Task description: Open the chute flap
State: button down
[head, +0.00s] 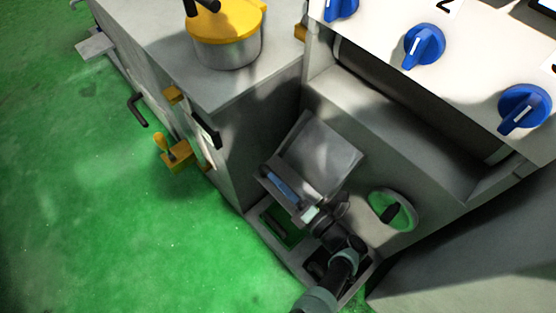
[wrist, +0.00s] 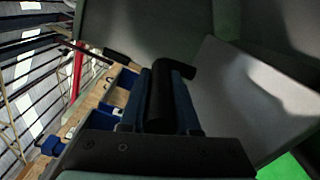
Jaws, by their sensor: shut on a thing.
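The chute flap (head: 320,152) is a grey metal panel low on the machine's front, left of a green-rimmed handwheel. In the head view it stands tilted out from the machine's face. It also shows as a pale plate in the wrist view (wrist: 235,100). My gripper (head: 282,184) is at the flap's lower left edge. In the wrist view its blue fingers (wrist: 160,92) are shut on the dark flap handle (wrist: 162,98), a black bar. My fingers and wrist hide much of the handle in the head view.
A handwheel (head: 393,210) is right of the flap. Blue knobs (head: 425,45) are on the white panel above. A yellow-lidded pot (head: 226,40) stands on the cabinet. A yellow lever (head: 172,152) sticks out at left. The green floor at lower left is clear.

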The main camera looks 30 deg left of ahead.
jog(key=shift+w+d+r, duration=0.15)
jog(key=shift+w+r, duration=0.15)
jog(key=shift+r, duration=0.05)
jog(key=c, duration=0.7)
grip_release()
jog(key=shift+o, duration=0.2)
jog(key=shift+s+f, duration=0.1)
jog(key=v, duration=1.3)
